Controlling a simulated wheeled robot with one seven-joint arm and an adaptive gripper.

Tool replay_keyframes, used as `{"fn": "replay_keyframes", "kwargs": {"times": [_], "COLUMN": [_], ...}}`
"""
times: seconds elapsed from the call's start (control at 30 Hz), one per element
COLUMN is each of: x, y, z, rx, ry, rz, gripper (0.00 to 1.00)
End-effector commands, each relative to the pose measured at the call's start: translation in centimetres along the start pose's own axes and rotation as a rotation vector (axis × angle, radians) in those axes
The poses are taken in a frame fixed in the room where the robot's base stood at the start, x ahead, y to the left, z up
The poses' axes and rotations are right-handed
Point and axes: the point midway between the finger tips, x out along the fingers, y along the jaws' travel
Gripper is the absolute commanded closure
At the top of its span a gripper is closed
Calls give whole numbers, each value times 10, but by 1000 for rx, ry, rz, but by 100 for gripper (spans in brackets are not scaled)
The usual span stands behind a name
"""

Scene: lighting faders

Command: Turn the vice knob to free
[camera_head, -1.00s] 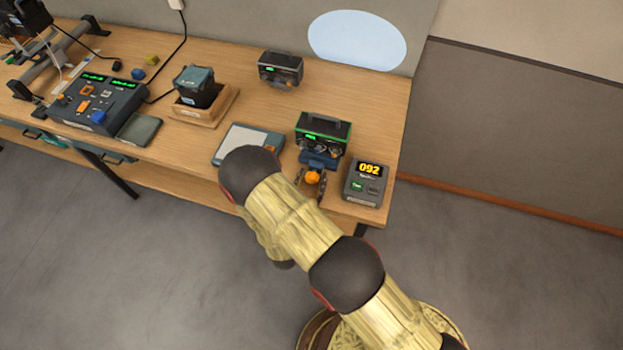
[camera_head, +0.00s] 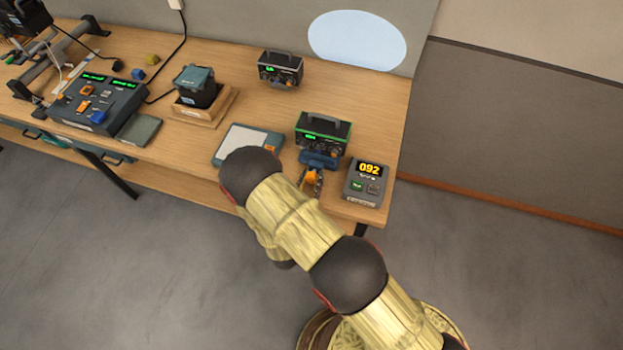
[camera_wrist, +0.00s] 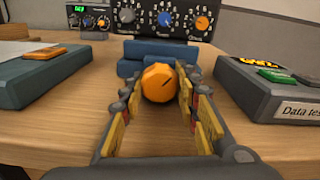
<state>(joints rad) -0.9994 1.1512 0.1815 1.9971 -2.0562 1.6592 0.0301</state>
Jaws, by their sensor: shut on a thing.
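The vice knob is an orange faceted knob with a dark pointer line (camera_wrist: 159,82). It sits on the front of the blue vice (camera_wrist: 150,50) at the table's front edge. The pointer line tilts up to the right in the wrist view. My gripper (camera_wrist: 158,92) has its yellow-padded fingers closed on the knob from both sides. In the head view the knob (camera_head: 311,178) is partly hidden between my fingers, and the blue vice (camera_head: 320,160) stands just behind it.
A green-edged instrument box (camera_head: 323,132) stands behind the vice. A grey device reading 092 (camera_head: 366,183) stands close on the right. A flat pad-like device (camera_head: 247,144) lies on the left. Bare table (camera_head: 240,60) lies farther back.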

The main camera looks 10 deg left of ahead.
Motion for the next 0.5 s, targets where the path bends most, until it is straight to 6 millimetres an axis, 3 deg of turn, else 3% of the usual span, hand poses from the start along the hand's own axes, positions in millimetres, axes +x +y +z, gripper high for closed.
{"fn": "replay_keyframes", "kwargs": {"times": [0.2,0.5], "x": [0,0], "y": [0,0], "z": [1,0], "rx": [-121,-133], "ry": [-1,-1], "rz": [1,1], "gripper": [94,94]}}
